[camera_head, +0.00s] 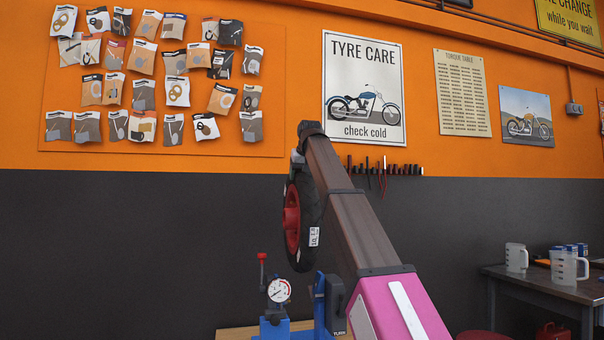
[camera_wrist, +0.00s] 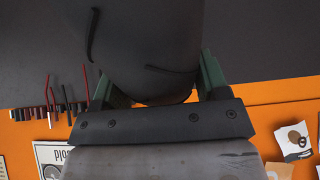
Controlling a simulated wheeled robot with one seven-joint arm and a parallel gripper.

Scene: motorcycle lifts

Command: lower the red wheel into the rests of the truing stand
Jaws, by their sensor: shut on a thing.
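The red wheel (camera_head: 291,218) has a red rim and hub and a black tyre with a white label. It hangs upright, seen nearly edge-on, below the end of my arm. My gripper (camera_head: 297,160) is shut on the tyre at its top. In the wrist view the green fingers of my gripper (camera_wrist: 155,70) stand on either side of the dark tyre (camera_wrist: 145,35). The blue truing stand (camera_head: 321,308) is at the bottom of the head view, partly hidden by my arm. The wheel's lower edge appears just above it; its rests are not clearly visible.
A dial gauge (camera_head: 279,290) and a red-knobbed lever (camera_head: 262,270) stand at the stand's left. A wooden bench top (camera_head: 235,333) shows below. At right, a table (camera_head: 540,284) holds jugs (camera_head: 563,266). A tool rack (camera_head: 405,169) hangs on the wall behind.

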